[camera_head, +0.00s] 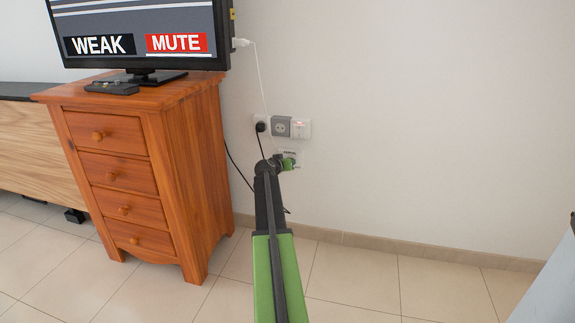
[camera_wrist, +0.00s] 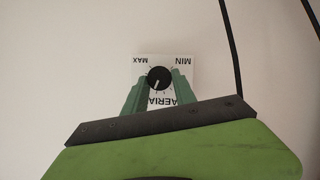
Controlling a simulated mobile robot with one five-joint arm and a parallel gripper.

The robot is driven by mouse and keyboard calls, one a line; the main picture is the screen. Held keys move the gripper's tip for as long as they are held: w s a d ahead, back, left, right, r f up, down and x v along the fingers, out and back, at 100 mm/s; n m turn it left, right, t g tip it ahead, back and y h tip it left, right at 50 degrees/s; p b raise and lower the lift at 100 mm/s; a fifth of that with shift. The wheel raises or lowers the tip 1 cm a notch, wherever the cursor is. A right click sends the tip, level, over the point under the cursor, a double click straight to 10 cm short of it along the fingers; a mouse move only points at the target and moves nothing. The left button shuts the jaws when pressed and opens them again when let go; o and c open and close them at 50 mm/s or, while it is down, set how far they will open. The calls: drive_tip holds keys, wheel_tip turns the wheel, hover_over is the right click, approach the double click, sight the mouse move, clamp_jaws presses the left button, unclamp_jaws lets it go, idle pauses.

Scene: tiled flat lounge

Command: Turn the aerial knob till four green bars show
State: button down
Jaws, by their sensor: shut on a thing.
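The black aerial knob (camera_wrist: 159,78) sits on a white wall plate (camera_wrist: 187,65) marked AERIAL, MIN and MAX, upside down in the wrist view. Its pale pointer line seems to point down and slightly left there. My gripper (camera_wrist: 161,82) is shut on the knob, one green finger on each side. In the head view my gripper (camera_head: 287,163) reaches the plate (camera_head: 294,155) below the sockets, and the knob is hidden. The television (camera_head: 145,32) shows WEAK in white on black and MUTE on red. Its top is cut off, and no green bars show.
A wooden chest of drawers (camera_head: 150,160) bears the television and a dark remote (camera_head: 112,88). Wall sockets (camera_head: 282,126) sit above the plate, with a white cable (camera_head: 258,70) and a black cable (camera_head: 238,170) nearby. The tiled floor to the right is clear.

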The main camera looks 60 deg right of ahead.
drive_tip(key=shift+d+n+g, duration=0.1)
drive_tip(key=shift+n+g, duration=0.2)
drive_tip(key=shift+n, duration=0.1)
drive_tip(key=shift+s, duration=0.1)
drive_tip(key=c, duration=1)
unclamp_jaws()
drive_tip(key=p+v, duration=0.3)
drive_tip(key=v, duration=0.5)
drive_tip(key=p+v, duration=0.3)
drive_tip(key=v, duration=0.6)
drive_tip(key=shift+a+f, duration=0.15)
drive_tip(key=shift+a, duration=0.2)
